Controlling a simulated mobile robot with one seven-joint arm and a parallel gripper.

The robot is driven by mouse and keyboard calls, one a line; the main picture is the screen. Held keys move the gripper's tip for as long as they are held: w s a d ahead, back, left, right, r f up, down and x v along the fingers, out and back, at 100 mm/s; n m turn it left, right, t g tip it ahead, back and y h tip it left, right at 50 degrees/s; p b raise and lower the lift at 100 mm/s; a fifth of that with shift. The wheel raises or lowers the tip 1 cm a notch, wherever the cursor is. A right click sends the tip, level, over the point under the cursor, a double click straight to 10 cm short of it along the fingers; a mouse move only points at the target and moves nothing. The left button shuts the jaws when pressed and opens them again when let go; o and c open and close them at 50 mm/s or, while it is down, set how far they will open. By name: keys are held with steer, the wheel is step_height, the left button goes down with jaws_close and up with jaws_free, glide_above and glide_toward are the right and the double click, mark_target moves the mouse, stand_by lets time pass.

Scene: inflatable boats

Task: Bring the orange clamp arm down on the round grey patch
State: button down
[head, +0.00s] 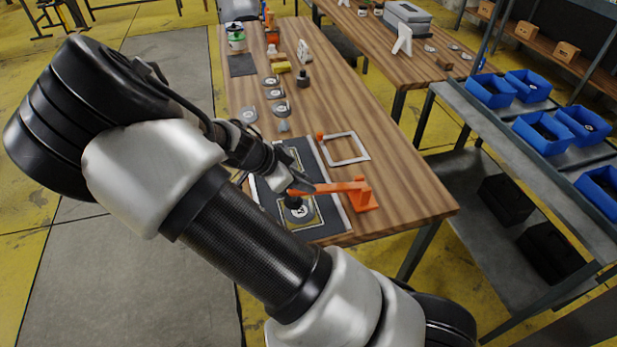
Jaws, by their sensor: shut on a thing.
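The orange clamp (362,196) stands on the wooden table near its front right corner. Its orange clamp arm (335,187) reaches left over a dark mat, roughly level, with a black pad (292,202) under its left end. The round grey patch (301,214) lies below that pad on a square piece on the mat; the pad covers part of it. Whether the pad touches the patch I cannot tell. My gripper (297,187) is shut on the left end of the orange clamp arm; my own arm comes in from the left and hides part of the mat.
A white square frame (345,149) lies on the table behind the clamp. Several grey discs (281,109), a yellow block (281,67) and bottles stand farther back. A shelf with blue bins (543,131) is at the right. The table's right side is clear.

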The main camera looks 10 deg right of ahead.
steer(key=shift+a+f+b, duration=0.35)
steer(key=shift+f+b, duration=0.05)
steer(key=shift+f, duration=0.4)
steer(key=c, duration=1.5)
jaws_free()
steer(key=shift+r, duration=0.1)
steer(key=p+v, duration=0.1)
steer(key=v, duration=1.6)
steer(key=shift+a+r, duration=0.1)
steer(key=shift+a, duration=0.05)
